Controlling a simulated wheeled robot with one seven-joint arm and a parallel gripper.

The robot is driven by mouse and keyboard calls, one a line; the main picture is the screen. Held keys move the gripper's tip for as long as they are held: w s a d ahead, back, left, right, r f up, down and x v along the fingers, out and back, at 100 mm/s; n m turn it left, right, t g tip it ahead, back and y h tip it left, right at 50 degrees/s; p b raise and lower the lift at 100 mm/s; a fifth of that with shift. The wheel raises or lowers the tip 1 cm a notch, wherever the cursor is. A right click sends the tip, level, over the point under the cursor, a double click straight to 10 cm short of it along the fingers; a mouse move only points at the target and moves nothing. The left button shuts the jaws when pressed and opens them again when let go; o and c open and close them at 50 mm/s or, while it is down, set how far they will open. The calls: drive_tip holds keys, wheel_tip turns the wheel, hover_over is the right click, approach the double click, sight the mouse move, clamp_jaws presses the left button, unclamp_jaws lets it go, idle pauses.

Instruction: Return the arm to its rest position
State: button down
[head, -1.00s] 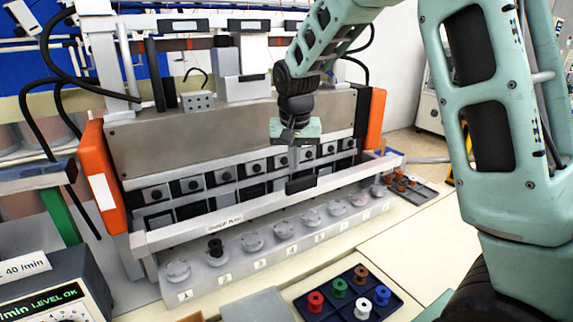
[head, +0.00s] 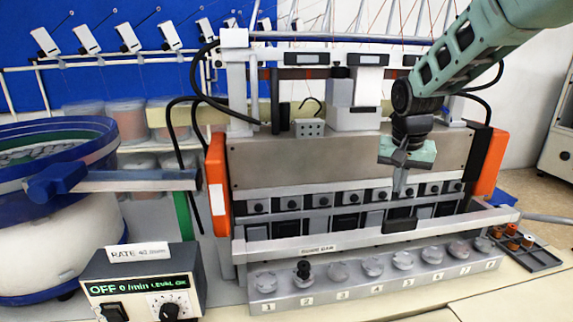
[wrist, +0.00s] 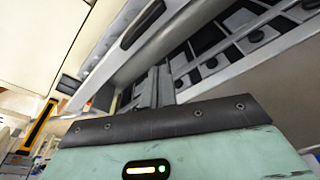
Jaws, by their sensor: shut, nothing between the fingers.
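My gripper (head: 399,187) hangs in front of the grey machine (head: 310,165) in the head view, at the end of my teal arm. Its teal body is level with the lower grey panel, and its narrow fingers point down, together and empty. Below them is a black handle-like block (head: 400,225) on the light guard bar (head: 345,241); I cannot tell whether the fingertips touch it. In the wrist view the fingers (wrist: 153,88) show as a closed grey pair in front of the bar and the dark slots.
Numbered grey knobs (head: 371,266) line the front ledge. A blue-rimmed bowl feeder (head: 55,245) and its control box (head: 142,285), whose display reads OFF, stand at left. A dark tray (head: 525,250) with small brown parts is at right. Orange end guards (head: 217,185) flank the machine.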

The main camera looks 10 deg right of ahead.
drive_tip(key=s+a+f+n+g+y+b, duration=0.1)
drive_tip(key=s+a+f+n+b, duration=0.25)
drive_tip(key=s+a, duration=0.5)
drive_tip(key=s+a+f+n+y+b, duration=0.1)
drive_tip(key=s+a+f+n+b, duration=0.2)
drive_tip(key=s+a, duration=0.55)
drive_tip(key=s+a+f+n, duration=0.2)
drive_tip(key=s+f+n, duration=0.1)
drive_tip(key=s, duration=0.4)
drive_tip(key=s+a+f+n+g+b, duration=0.1)
drive_tip(key=s+a+f+n, duration=0.1)
drive_tip(key=s, duration=0.5)
drive_tip(key=shift+a+f+n, duration=0.4)
drive_tip(key=shift+a+n, duration=0.1)
drive_tip(key=shift+n, duration=0.65)
